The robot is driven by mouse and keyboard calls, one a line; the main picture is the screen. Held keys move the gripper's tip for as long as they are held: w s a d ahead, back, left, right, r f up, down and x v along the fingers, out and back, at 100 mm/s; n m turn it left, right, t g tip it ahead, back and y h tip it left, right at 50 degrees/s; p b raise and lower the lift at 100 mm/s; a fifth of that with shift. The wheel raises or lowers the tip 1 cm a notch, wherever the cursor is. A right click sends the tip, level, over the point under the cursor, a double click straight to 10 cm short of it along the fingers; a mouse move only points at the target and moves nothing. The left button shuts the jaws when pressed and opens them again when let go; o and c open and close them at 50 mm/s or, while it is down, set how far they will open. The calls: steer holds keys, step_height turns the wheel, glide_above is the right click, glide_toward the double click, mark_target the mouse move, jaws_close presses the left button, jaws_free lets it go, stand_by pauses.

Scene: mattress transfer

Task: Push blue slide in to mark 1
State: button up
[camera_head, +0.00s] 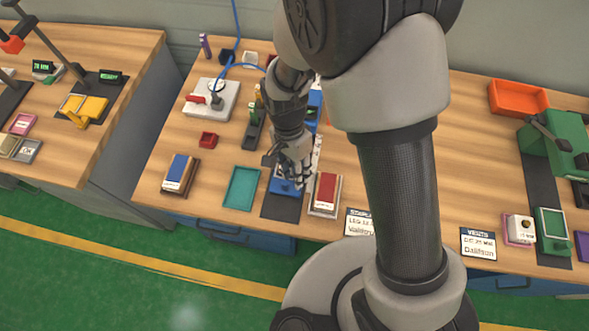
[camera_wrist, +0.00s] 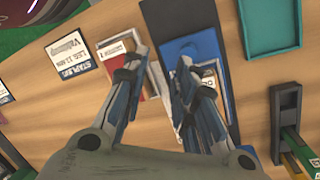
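The blue slide (camera_head: 284,187) sits on a dark track (camera_head: 282,208) near the table's front edge, partly hidden by my gripper (camera_head: 297,175). In the wrist view the blue slide (camera_wrist: 197,46) lies under and beyond the right-hand finger, with the dark track (camera_wrist: 180,15) extending past it. My gripper (camera_wrist: 163,60) points down, its two fingers apart with nothing clearly held between them. The right-hand finger overlaps the slide; I cannot tell whether it touches. A pale strip lies beside the slide, but I cannot read mark 1 on it.
A red-topped block (camera_head: 325,190) stands close to the right of the slide. A teal tray (camera_head: 241,188) lies to its left, then a blue-topped block (camera_head: 180,173). A staplers label card (camera_head: 359,222) is at the front edge. Bare wood lies between the tray and left block.

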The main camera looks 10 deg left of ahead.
steer(key=s+p+v, duration=0.1)
steer(key=p+v, duration=0.5)
steer(key=v, duration=0.1)
steer(key=s+d+p+v, duration=0.1)
steer(key=p+v, duration=0.4)
steer(key=v, duration=0.3)
steer(key=shift+s+r+p, duration=0.35)
steer(key=shift+s+p, duration=0.05)
steer(key=shift+s, duration=0.15)
steer(key=shift+d, duration=0.1)
stand_by(0.6)
steer(key=n+t+y+b, duration=0.1)
steer(key=n+t+b, duration=0.1)
steer(key=n+b, duration=1)
glide_toward(285, 182)
steer(key=shift+n, duration=0.7)
step_height(285, 182, down, 10)
steer(key=b, duration=0.4)
steer(key=shift+s+d+f+b, duration=0.1)
steer(key=shift+s+b, duration=0.05)
steer(key=shift+b, duration=0.2)
steer(key=shift+c, duration=0.5)
jaws_close()
